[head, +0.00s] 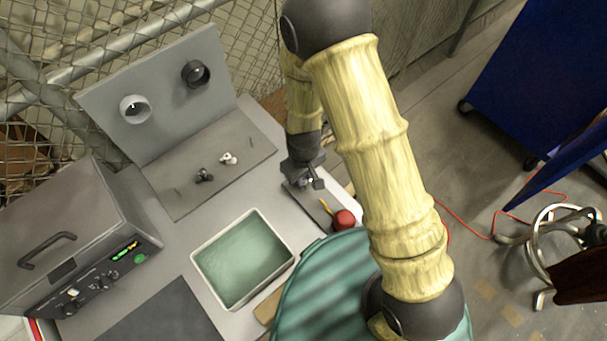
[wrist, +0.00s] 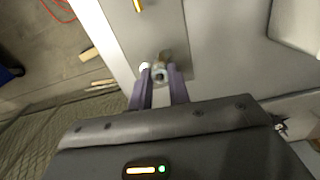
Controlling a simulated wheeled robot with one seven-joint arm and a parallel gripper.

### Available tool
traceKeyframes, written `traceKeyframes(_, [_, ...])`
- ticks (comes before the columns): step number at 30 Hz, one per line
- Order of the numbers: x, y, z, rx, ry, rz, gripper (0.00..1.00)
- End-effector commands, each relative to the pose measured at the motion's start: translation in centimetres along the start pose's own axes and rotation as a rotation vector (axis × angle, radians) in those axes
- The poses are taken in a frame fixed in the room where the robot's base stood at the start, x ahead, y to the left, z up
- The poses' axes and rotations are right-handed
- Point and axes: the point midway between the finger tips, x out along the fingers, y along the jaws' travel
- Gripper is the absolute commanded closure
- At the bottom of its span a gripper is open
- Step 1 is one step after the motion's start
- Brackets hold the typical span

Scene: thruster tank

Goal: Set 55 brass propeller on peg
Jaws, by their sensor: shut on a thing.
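My gripper (head: 308,182) hangs low over a narrow grey mat, right of the grey plate. In the wrist view its two purple-grey fingers (wrist: 158,80) are closed on a small metallic part with a round hub and a tan edge, which I take to be the brass propeller (wrist: 161,70). The fingers hide much of it. A small white round piece shows beside the left fingertip. On the grey plate (head: 190,155) stand thin short pegs, one at the right (head: 251,142) and one at the left (head: 178,191). A black propeller (head: 204,175) and a white propeller (head: 228,158) sit between them.
An upright panel with a white ring (head: 135,109) and a black ring (head: 195,74) backs the plate. A water-filled tank (head: 242,259) is in front. A grey control box (head: 75,240) stands left. A red-ended item (head: 344,219) lies near the mat.

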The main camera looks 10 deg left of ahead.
Motion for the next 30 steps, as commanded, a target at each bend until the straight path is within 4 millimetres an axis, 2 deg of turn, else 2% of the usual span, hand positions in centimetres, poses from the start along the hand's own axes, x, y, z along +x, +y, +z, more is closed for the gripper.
traceKeyframes(13, [0.25, 0.01, -0.01, 0.0, 0.0, 0.0, 1.0])
traceKeyframes(14, [0.25, 0.01, -0.01, 0.0, 0.0, 0.0, 0.76])
traceKeyframes(17, [0.25, 0.01, 0.0, 0.0, 0.0, 0.0, 0.56])
traceKeyframes(25, [0.24, 0.0, 0.01, 0.0, 0.0, 0.0, 0.56])
traceKeyframes(30, [-0.44, 0.01, 0.0, 0.0, 0.0, 0.0, 0.56])
